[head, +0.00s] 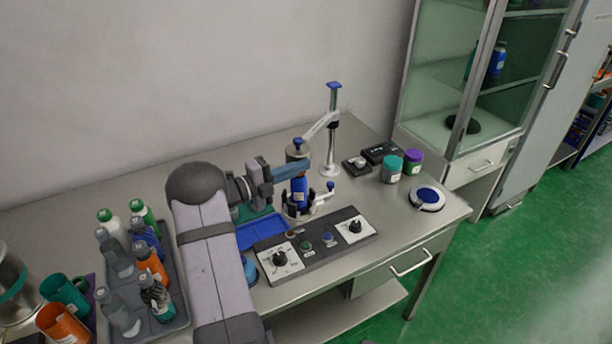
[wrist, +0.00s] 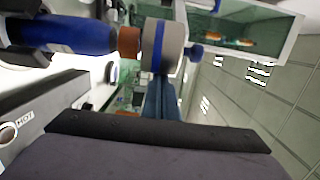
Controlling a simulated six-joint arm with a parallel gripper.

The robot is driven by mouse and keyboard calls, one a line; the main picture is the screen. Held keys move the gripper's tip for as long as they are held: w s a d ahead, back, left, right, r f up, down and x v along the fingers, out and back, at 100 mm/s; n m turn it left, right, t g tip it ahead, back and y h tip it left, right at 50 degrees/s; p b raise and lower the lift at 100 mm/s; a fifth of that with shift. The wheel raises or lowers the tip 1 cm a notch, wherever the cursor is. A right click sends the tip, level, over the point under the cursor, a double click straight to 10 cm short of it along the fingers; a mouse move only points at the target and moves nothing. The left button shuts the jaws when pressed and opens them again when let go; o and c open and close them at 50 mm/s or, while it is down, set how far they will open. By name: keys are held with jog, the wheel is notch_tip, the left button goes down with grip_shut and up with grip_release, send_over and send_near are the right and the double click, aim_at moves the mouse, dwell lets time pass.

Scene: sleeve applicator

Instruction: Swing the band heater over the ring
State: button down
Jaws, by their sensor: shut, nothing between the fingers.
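The band heater (head: 297,152), a short grey-beige cylinder with a blue knob on top, hangs on a swing arm (head: 322,123) from an upright post. In the wrist view the heater (wrist: 151,46) lines up with the end of a blue bottle (wrist: 70,35). An orange-brown band (wrist: 129,42), perhaps the ring, lies between them; I cannot tell whether they touch. The bottle (head: 299,190) stands upright in a pronged holder. My gripper (head: 308,166) is shut and empty, its fingers crossing in front of the bottle just below the heater. The fingers (wrist: 161,98) appear beside the heater in the wrist view.
A control panel (head: 315,246) with knobs lies in front of the holder, and a blue tray (head: 262,232) to its left. A tray of bottles stands left of my arm. Jars (head: 391,168), small black devices (head: 380,152) and a round dish (head: 427,198) stand right.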

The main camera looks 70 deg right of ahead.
jog(key=shift+w+d+r+t, duration=0.1)
jog(key=shift+w+t, duration=0.2)
jog(key=shift+w, duration=0.2)
jog(key=shift+s, duration=0.1)
jog(key=s+a, duration=0.2)
jog(key=s, duration=0.2)
jog(key=b+v, duration=0.3)
jog(key=v, duration=0.6)
jog(key=shift+w+f+b, duration=0.25)
jog(key=shift+w+b, duration=0.15)
jog(key=shift+w, duration=0.25)
